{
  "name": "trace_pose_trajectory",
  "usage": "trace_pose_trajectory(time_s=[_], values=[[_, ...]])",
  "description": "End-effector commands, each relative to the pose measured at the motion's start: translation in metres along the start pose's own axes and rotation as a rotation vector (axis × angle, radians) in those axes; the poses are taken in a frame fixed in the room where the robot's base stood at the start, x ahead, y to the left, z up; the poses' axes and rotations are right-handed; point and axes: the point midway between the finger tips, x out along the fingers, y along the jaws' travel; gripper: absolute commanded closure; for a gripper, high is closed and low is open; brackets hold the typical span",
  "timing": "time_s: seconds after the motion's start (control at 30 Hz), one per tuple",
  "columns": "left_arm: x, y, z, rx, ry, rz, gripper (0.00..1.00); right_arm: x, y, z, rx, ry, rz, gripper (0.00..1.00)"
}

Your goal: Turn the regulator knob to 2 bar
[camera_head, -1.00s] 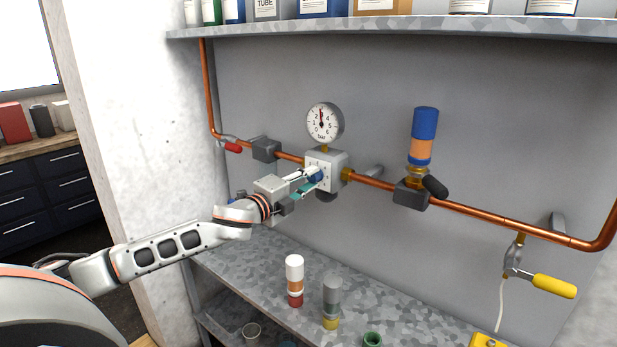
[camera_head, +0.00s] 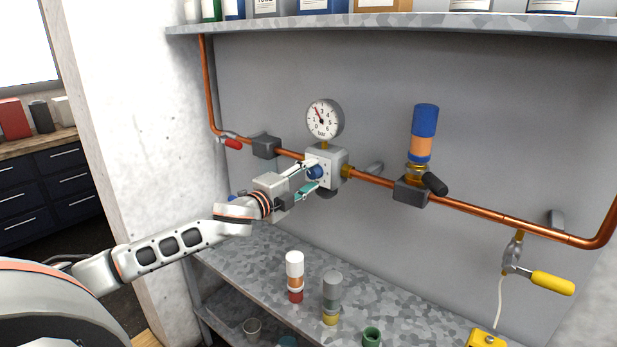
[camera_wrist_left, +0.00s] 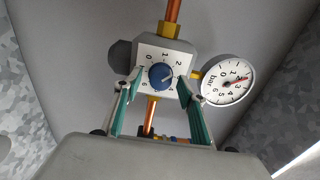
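The regulator is a pale grey block (camera_head: 336,157) on a copper pipe, with a blue knob (camera_head: 316,172) on its front. In the left wrist view the blue knob (camera_wrist_left: 161,76) sits in the middle of a white dial numbered from 0 to 6. The round pressure gauge (camera_head: 324,120) stands above the regulator; its needle points up and left, near 2. The gauge also shows in the left wrist view (camera_wrist_left: 228,80). My left gripper (camera_head: 306,181) is open, its teal-padded fingers apart on either side of the knob, with gaps visible. My right gripper is out of view.
A black-handled valve (camera_head: 411,190) with a blue-and-orange cylinder (camera_head: 423,137) is to the right. A red-handled valve (camera_head: 232,143) and a yellow-handled valve (camera_head: 552,283) are on the pipe. Cans (camera_head: 295,277) stand on the shelf below.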

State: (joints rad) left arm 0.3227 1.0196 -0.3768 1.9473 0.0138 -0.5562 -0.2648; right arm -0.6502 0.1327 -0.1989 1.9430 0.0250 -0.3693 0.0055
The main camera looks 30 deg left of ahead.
Motion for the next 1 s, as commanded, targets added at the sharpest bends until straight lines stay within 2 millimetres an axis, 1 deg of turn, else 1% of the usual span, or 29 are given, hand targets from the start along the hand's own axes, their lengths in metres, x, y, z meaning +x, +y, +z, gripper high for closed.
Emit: trace_pose_trajectory(time_s=[0.23, 0.37, 0.8, 1.0], values=[[-0.002, 0.0, 0.0, 0.001, 0.0, 0.0, 0.59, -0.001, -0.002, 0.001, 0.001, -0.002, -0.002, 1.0], [-0.009, 0.001, 0.0, 0.002, 0.0, 0.001, 0.59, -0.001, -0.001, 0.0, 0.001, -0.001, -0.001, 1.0], [-0.059, 0.002, 0.0, 0.001, 0.001, 0.004, 0.59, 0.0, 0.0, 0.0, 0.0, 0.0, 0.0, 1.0], [-0.079, 0.002, 0.0, 0.0, 0.0, 0.004, 0.59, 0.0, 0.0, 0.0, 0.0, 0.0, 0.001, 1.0]])
